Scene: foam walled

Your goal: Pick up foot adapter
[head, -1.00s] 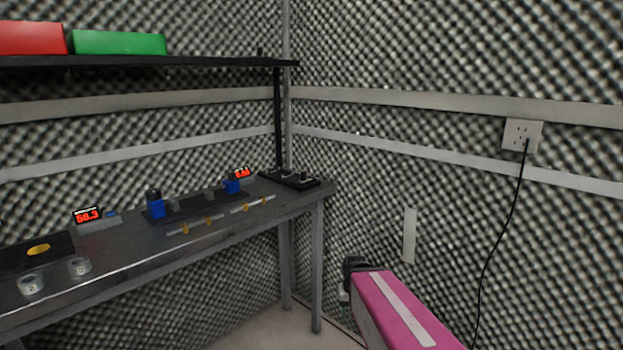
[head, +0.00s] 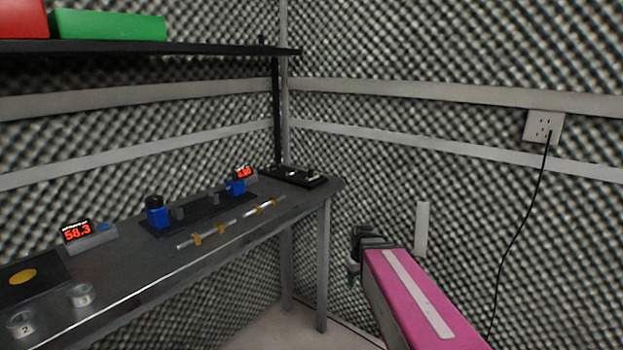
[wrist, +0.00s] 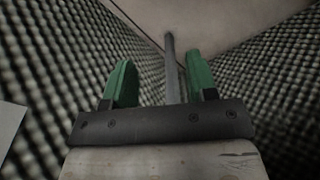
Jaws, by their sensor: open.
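No part is clearly recognizable as the foot adapter. Candidates on the bench are small: rods with brass-coloured clips (head: 197,239), and small parts on a black tray (head: 312,182) at the far end. My gripper shows in the wrist view (wrist: 160,70) with two green fingers apart and nothing between them. In the head view only a bit of it shows past my pink arm, right of the bench and away from everything on it.
A grey bench (head: 135,262) runs along the left wall, with a red-digit display (head: 77,231), blue-ended fixture (head: 158,217) and two numbered rings (head: 81,295). A dark shelf (head: 150,48) hangs above. Foam walls meet in the corner. A cable hangs from a wall outlet (head: 543,126).

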